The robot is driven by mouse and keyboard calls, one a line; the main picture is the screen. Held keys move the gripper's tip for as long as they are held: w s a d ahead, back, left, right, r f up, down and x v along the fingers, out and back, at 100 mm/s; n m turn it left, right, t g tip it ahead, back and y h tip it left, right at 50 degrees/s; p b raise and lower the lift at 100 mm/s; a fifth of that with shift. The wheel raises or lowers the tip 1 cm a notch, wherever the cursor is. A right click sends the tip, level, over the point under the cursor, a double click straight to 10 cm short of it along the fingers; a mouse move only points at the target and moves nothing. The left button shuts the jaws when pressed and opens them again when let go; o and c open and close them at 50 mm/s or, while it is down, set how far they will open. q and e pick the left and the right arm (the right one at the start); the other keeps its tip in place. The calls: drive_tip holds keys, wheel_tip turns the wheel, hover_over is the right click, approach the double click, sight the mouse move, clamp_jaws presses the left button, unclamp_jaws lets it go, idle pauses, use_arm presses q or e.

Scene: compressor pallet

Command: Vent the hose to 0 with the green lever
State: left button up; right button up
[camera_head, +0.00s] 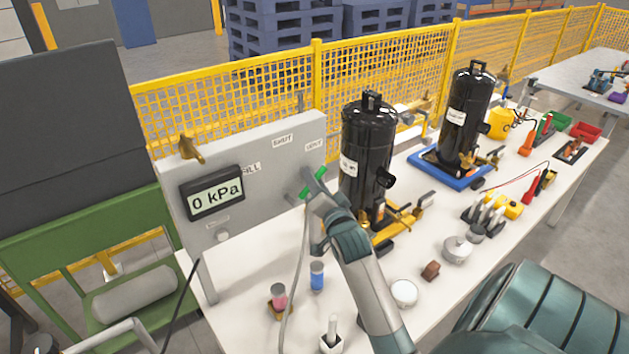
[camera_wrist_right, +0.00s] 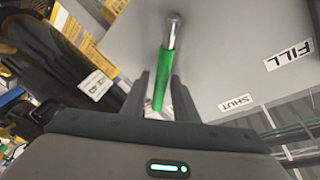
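The green lever (camera_head: 321,172) is on the grey panel (camera_head: 265,160), beneath the VENT label (camera_head: 314,146). The panel also carries SHUT (camera_head: 283,140) and a partly covered FILL label. The display (camera_head: 212,199) reads 0 kPa. My right gripper (camera_head: 314,188) is at the lever. In the wrist view the green grip (camera_wrist_right: 163,80) with its metal end lies between the two fingers of my right gripper (camera_wrist_right: 162,82), with a narrow gap beside it, so the fingers look open around it. The hose (camera_head: 302,255) hangs below the panel. My left gripper is out of view.
A red-capped vial (camera_head: 279,296), a blue vial (camera_head: 317,276) and a white round container (camera_head: 404,293) are on the white table near the arm. A yellow mesh fence (camera_head: 235,100) runs behind.

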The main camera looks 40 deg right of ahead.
clamp_jaws()
drive_tip(key=shift+a+r, duration=0.1)
drive_tip(key=shift+r, duration=0.05)
drive_tip(key=n, duration=0.1)
drive_tip(key=a+r+n+t, duration=0.1)
drive_tip(key=n, duration=0.1)
drive_tip(key=shift+w+a+r+n, duration=0.1)
drive_tip(key=shift+a+r+n, duration=0.1)
drive_tip(key=shift+a+n, duration=0.1)
drive_tip(key=a+n, duration=0.1)
drive_tip(key=n, duration=0.1)
drive_tip(key=a+r+n+t, duration=0.1)
drive_tip(key=shift+w+a+n, duration=0.1)
drive_tip(key=shift+n, duration=0.3)
drive_tip(key=shift+w+a+r+n+t+y, duration=0.1)
drive_tip(key=shift+a+n+t+y, duration=0.2)
drive_tip(key=shift+a+n, duration=0.45)
drive_tip(key=shift+w+a+r+n+t+y, duration=0.1)
drive_tip(key=shift+a+n+t+y, duration=0.2)
drive_tip(key=shift+n, duration=0.75)
drive_tip(key=shift+o, duration=1.4)
unclamp_jaws()
